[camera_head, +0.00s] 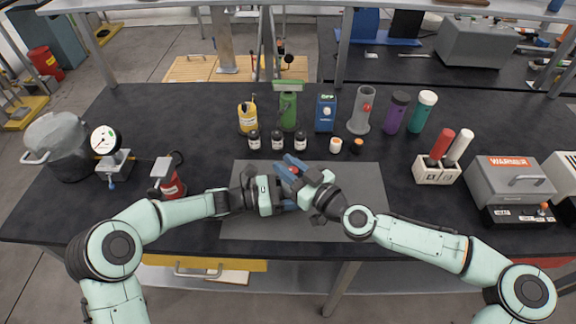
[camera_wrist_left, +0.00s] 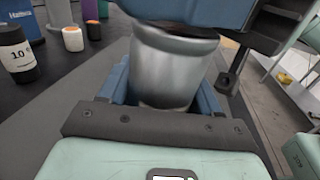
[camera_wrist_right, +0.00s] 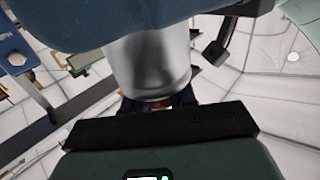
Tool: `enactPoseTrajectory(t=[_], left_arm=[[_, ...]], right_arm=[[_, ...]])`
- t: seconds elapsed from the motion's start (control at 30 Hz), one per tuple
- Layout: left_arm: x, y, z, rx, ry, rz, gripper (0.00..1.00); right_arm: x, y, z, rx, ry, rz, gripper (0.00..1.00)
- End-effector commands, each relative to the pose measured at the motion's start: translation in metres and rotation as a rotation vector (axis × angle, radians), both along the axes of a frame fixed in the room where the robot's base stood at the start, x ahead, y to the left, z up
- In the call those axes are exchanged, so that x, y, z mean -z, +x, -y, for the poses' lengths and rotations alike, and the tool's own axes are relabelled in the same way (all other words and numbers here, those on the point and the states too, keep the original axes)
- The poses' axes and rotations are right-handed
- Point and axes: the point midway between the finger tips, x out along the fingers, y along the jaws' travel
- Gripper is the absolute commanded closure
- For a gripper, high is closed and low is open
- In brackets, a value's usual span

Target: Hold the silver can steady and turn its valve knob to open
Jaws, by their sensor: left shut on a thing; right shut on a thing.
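The silver can (camera_wrist_left: 170,70) is upright or nearly so between the blue fingers of my left gripper (camera_head: 284,192), which is shut on its body. In the right wrist view the can's smooth silver body (camera_wrist_right: 148,65) shows above my right gripper's fingers. My right gripper (camera_head: 294,172) is shut at the can's end, where a small reddish part, seemingly the valve knob (camera_wrist_right: 155,103), shows between the fingers. A red spot also shows between the blue fingers in the head view. Most of the can is hidden there by both grippers, and the knob's angle cannot be told.
Both grippers are over a grey mat (camera_head: 250,226) on the black table. Several small bottles stand just behind, with a blue canister (camera_head: 325,112) and a grey cylinder with a red spot (camera_head: 360,110) beyond. A pot (camera_head: 62,143) and gauge stand left; a metal box (camera_head: 508,183) stands right.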

Motion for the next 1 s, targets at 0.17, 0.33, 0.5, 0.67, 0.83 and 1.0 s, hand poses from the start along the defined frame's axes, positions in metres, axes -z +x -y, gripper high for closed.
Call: enactPoseTrajectory(t=[0.17,0.33,0.5,0.67,0.83,1.0], left_arm=[[0.003,0.0,-0.001,-0.001,0.003,-0.006,0.9],[0.003,-0.001,0.0,0.0,0.004,-0.007,0.9],[0.004,-0.001,0.0,0.001,0.005,-0.007,0.9],[0.004,-0.001,0.0,0.001,0.006,-0.007,0.9],[0.005,-0.001,0.0,0.002,0.007,-0.006,0.9],[0.005,-0.002,0.0,0.003,0.007,-0.006,0.9]], right_arm=[[-0.006,0.0,-0.001,-0.053,0.009,0.009,1.0],[-0.006,-0.001,-0.002,-0.157,0.01,0.01,1.0],[-0.006,-0.002,-0.003,-0.303,0.012,0.007,1.0],[-0.005,-0.004,-0.004,-0.454,0.01,0.007,1.0],[-0.005,-0.007,-0.006,-0.617,0.008,0.006,1.0],[-0.006,-0.011,-0.007,-0.78,0.007,0.007,1.0]])
